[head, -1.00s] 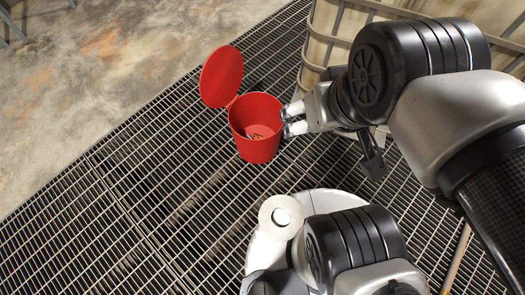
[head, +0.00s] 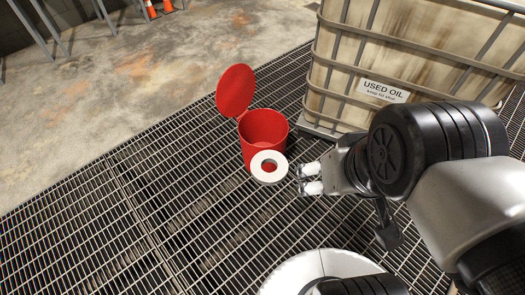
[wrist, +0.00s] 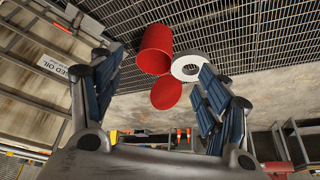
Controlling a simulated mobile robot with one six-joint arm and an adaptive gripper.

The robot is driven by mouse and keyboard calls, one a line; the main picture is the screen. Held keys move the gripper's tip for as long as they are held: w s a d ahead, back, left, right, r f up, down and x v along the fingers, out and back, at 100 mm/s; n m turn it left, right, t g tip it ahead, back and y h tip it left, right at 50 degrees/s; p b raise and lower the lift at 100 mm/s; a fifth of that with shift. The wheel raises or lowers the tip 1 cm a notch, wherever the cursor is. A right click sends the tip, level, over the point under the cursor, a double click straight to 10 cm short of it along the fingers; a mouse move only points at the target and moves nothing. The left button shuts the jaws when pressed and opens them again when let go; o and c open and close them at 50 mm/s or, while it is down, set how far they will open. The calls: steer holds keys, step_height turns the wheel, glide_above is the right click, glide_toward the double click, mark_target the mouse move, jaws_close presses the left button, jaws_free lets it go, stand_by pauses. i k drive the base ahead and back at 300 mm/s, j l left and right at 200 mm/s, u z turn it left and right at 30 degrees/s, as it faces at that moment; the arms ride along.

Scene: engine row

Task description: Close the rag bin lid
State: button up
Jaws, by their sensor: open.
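The red rag bin (head: 262,128) stands on the floor grating. Its round red lid (head: 236,90) is open and tilted up at the rim's far left side. My gripper (head: 302,179) is open and empty, to the lower right of the bin and apart from it in the picture. In the wrist view, the bin (wrist: 155,48) and lid (wrist: 166,93) show between the spread fingers of my gripper (wrist: 157,78). A pale ring (head: 259,158) overlaps the bin's front; whether it touches the bin I cannot tell.
A caged tank (head: 340,85) labelled used oil stands at the back right, close behind the bin. Dark grating (head: 130,225) is clear to the left. Bare concrete (head: 130,80) lies beyond it, with orange cones (head: 150,8) far back.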

mark_target(235, 91)
steer(key=i+j+z, duration=0.1)
steer(key=z, duration=0.65)
steer(key=i+j+z, duration=0.35)
steer(key=j, duration=0.5)
steer(key=i+j+z, duration=0.1)
steer(key=j+z, duration=0.25)
steer(key=j, duration=0.55)
steer(key=j+z, duration=0.3)
steer(key=j, duration=2.75)
steer(key=l, duration=0.3)
